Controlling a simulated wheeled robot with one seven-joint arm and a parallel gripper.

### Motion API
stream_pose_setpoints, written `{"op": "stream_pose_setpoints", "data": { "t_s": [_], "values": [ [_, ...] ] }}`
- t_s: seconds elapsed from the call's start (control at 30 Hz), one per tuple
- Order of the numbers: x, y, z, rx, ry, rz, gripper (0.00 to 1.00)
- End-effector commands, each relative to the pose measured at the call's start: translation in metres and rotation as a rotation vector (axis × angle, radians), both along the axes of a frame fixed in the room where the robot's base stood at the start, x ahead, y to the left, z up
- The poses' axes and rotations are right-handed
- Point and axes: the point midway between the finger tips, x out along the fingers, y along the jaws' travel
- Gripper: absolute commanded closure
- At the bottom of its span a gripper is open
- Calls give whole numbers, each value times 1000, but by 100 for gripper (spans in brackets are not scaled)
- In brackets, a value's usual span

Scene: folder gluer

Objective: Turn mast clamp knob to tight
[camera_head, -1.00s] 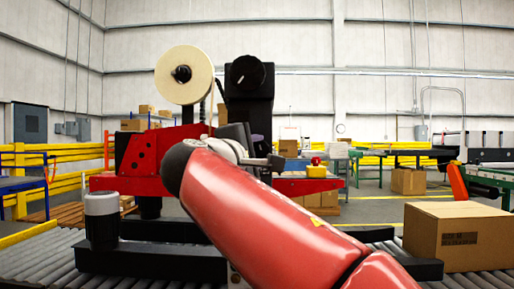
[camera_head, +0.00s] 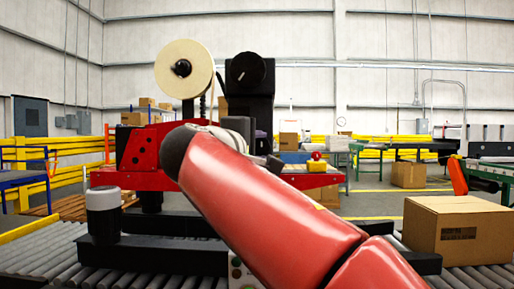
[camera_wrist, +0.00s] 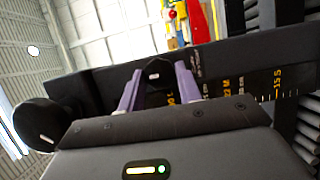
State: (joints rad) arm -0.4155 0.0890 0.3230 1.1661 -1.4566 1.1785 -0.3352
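In the wrist view a small black knob (camera_wrist: 158,74) with a pale mark sits between the two purple fingers of my gripper (camera_wrist: 158,83). The fingers stand apart, one on each side of it, with narrow gaps seeming to show; contact is unclear. A larger round black knob (camera_wrist: 48,126) with a white mark is at the left of the wrist view. In the head view a black knob (camera_head: 246,70) with a pale mark tops the black mast (camera_head: 250,115). I cannot tell which knob is the mast clamp knob. My red arm mostly hides the gripper in the head view.
A black bar with a yellow-marked scale (camera_wrist: 262,98) lies behind the fingers. A cream tape roll (camera_head: 186,72) stands left of the mast, above a red machine head (camera_head: 140,158). A cardboard box (camera_head: 458,232) sits on the rollers at right.

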Motion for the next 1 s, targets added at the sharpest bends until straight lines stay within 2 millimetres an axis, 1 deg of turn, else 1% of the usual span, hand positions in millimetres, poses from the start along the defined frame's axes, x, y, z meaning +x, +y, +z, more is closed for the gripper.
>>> {"op": "stream_pose_setpoints", "data": {
  "t_s": [0.03, 0.13, 0.17, 0.47, 0.57, 0.8, 0.9, 1.0],
  "values": [
    [0, 0, -2, 2, 4, -3, 60],
    [0, 0, -1, 0, 3, -2, 47],
    [0, 0, -1, 0, 3, -2, 45],
    [-2, 1, -1, 0, 1, 0, 45],
    [-11, 5, -1, 0, 0, 2, 45],
    [-49, 23, -1, -1, 0, 2, 45],
    [-60, 28, -1, 0, 1, 1, 45],
    [-68, 31, -1, 0, 2, 0, 45]
  ]
}}
